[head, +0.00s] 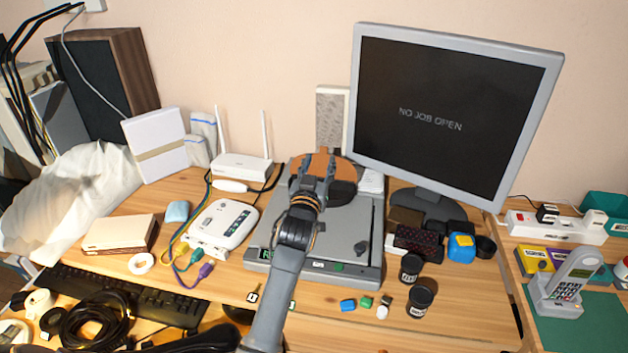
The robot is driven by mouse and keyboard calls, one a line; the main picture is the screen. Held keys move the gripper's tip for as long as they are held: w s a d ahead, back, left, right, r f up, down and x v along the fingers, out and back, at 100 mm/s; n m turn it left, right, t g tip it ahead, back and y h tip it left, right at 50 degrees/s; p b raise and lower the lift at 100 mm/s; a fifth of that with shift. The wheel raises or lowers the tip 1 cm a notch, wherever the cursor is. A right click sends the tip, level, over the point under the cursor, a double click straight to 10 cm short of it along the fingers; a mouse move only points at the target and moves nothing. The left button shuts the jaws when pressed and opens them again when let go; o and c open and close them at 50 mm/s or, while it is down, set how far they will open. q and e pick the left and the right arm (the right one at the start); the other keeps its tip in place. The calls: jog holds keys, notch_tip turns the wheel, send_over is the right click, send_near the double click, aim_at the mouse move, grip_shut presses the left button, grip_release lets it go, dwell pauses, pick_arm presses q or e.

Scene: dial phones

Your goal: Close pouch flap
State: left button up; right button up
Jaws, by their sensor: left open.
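My left gripper (316,174) is open over the back part of a grey flat device (330,235) on the wooden desk. Its arm reaches up from the bottom middle. An orange-brown and dark item (343,170), which looks like the pouch, lies at the device's back edge, right behind and beside the fingers. The fingers cover part of it. I cannot tell whether they touch it, nor how its flap lies. My right gripper is not in view.
A monitor (440,115) stands at the back right. A white router (240,166) with upright antennas is left of the device. A cordless phone (568,285) sits far right.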

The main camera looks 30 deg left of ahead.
pick_arm(q)
jog(key=v, duration=0.7)
jog(key=shift+c, duration=0.5)
